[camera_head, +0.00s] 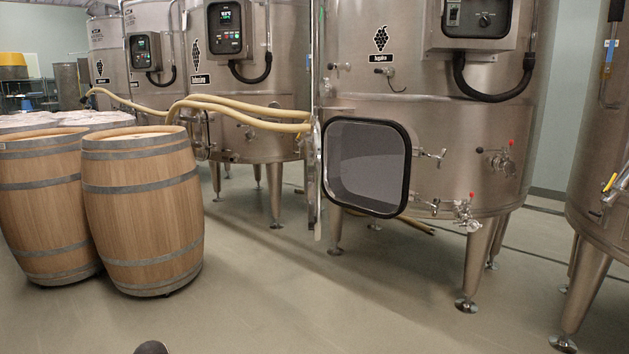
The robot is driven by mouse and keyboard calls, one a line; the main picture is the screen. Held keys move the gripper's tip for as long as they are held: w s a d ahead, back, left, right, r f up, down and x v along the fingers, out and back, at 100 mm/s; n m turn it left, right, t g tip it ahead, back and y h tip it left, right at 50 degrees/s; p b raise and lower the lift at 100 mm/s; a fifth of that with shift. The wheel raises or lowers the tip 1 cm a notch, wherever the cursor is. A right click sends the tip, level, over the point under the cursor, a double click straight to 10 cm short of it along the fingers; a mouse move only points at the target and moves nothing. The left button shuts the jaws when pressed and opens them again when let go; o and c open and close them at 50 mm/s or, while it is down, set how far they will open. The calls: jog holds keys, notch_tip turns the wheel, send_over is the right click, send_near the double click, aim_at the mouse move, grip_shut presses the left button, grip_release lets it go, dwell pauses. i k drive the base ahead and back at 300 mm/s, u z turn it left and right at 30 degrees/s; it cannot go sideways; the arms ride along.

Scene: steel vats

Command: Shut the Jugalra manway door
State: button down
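The steel vat (450,125) at right of centre has a small dark name label (381,58) that seems to read Jugalra, though it is too small to be sure. Its rounded-square manway opening (365,167) has a black rim and shows the grey inside. The manway door (313,172) stands open at the opening's left side, seen nearly edge-on. Clamp handles (430,154) show at the opening's right edge.
Two wooden barrels (142,210) stand at left. Pale hoses (240,108) run behind the door towards other vats (257,75). Valves (466,212) stick out below right of the opening. Another vat (602,150) stands at far right. The floor (300,300) in front is clear.

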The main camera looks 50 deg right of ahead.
aim_at(313, 163)
jog(key=i, duration=0.85)
jog(key=u, duration=0.05)
